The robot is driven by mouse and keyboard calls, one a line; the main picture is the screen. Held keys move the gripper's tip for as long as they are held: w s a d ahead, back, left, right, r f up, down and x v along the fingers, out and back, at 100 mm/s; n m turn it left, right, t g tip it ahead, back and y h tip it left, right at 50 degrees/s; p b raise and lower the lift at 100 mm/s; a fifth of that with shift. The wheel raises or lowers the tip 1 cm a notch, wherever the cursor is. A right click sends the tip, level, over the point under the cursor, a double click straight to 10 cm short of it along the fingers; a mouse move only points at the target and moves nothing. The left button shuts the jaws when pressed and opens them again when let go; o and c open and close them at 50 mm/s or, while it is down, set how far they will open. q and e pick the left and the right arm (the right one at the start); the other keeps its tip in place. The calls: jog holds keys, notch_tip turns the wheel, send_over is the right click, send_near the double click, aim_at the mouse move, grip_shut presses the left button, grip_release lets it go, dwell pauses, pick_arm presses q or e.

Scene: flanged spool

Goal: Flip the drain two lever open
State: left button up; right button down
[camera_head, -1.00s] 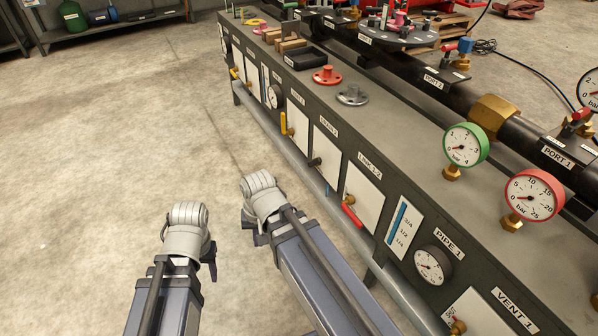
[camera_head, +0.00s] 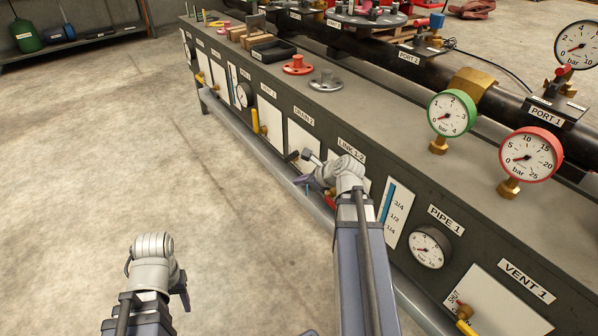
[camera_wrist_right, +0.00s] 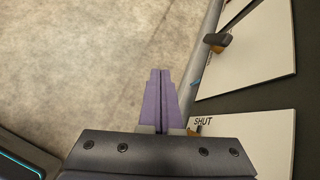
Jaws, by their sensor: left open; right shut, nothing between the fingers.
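The DRAIN 2 plate (camera_head: 301,141) is a white panel on the front of the dark bench, under its label. Its small dark lever (camera_head: 291,156) sits low on the plate; in the right wrist view the lever (camera_wrist_right: 217,41) shows a dark handle and an orange-brown part. I cannot read its position. My right gripper (camera_head: 301,181) is shut and empty, in front of the bench near the DRAIN 2 and LINK 1-2 plates. Its purple fingers (camera_wrist_right: 160,97) point along the bench, apart from the lever. My left gripper (camera_head: 183,290) is open over the floor at lower left, its fingers partly hidden.
A red lever (camera_head: 330,202) at LINK 1-2 is mostly hidden by my right wrist. A yellow lever (camera_head: 256,121) stands left of DRAIN 2. A grey pipe (camera_head: 262,152) runs along the bench's lower front.

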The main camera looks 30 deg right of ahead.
aim_at(295, 156)
jog(key=d+m+t+h, duration=0.1)
jog(key=d+m+t, duration=0.1)
jog(key=d+m, duration=0.4)
pick_arm(q)
jog(key=shift+f+b, duration=1.95)
jog(key=shift+f, duration=0.4)
pick_arm(e)
jog(key=w+f+n, duration=0.1)
jog(key=w+f, duration=0.1)
jog(key=w, duration=0.8)
jog(key=shift+w+f, duration=0.15)
jog(key=shift+f, duration=0.25)
jog(key=shift+a, duration=0.1)
